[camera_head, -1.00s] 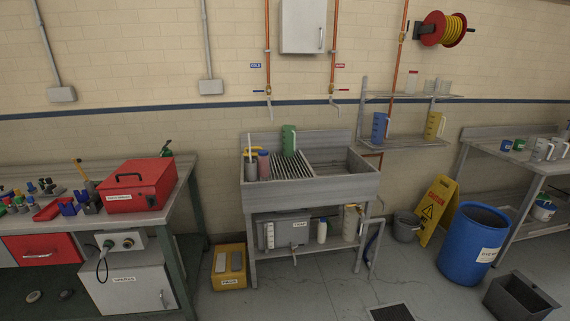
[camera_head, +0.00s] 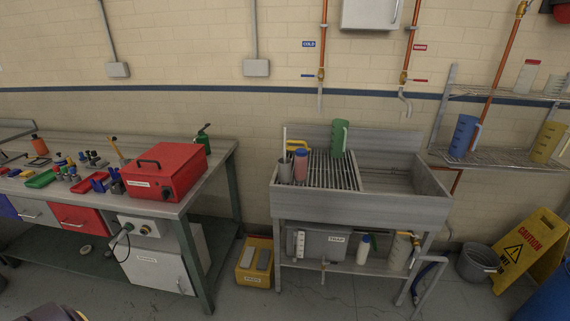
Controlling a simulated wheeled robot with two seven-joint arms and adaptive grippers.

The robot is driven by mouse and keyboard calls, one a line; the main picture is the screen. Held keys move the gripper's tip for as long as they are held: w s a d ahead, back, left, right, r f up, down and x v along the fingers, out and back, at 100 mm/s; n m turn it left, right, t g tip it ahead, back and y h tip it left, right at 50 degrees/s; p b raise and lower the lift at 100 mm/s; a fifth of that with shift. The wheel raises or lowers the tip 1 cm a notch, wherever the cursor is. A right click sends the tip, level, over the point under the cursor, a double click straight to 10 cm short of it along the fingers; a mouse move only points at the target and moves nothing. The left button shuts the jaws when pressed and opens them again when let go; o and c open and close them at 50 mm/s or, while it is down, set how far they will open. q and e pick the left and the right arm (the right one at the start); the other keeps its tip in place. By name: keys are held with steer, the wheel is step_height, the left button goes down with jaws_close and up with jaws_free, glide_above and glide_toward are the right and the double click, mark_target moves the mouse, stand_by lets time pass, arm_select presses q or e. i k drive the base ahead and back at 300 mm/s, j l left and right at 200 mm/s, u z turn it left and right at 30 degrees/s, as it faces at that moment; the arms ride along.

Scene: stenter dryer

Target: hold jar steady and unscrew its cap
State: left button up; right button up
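No gripper of mine shows in the head view. Several capped vessels are in view, and I cannot tell which is the task's jar. A clear jar with a red cap (camera_head: 527,76) stands upright on the upper wall shelf at the right. A pinkish bottle with a blue cap (camera_head: 300,166) stands at the left end of the sink's ribbed drainer. A small white bottle with a coloured cap (camera_head: 363,248) stands on the shelf under the sink. All three caps look in place.
The steel sink (camera_head: 360,210) stands mid-picture, with a green jug (camera_head: 339,138) at its back. A workbench (camera_head: 215,166) at the left bears a red case (camera_head: 166,171). A yellow bin (camera_head: 255,262) and a caution sign (camera_head: 530,248) stand on the floor. Floor before the sink looks clear.

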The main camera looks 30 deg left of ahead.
mark_target(300, 163)
steer(key=i+l+u, duration=0.25)
steer(key=i+u, duration=0.2)
steer(key=i+l+u, duration=0.3)
steer(key=u, duration=0.15)
steer(key=i+l+u, duration=0.15)
steer(key=l, duration=0.2)
steer(key=i+l+u, duration=0.2)
steer(key=i+l, duration=0.05)
steer(key=l, duration=0.1)
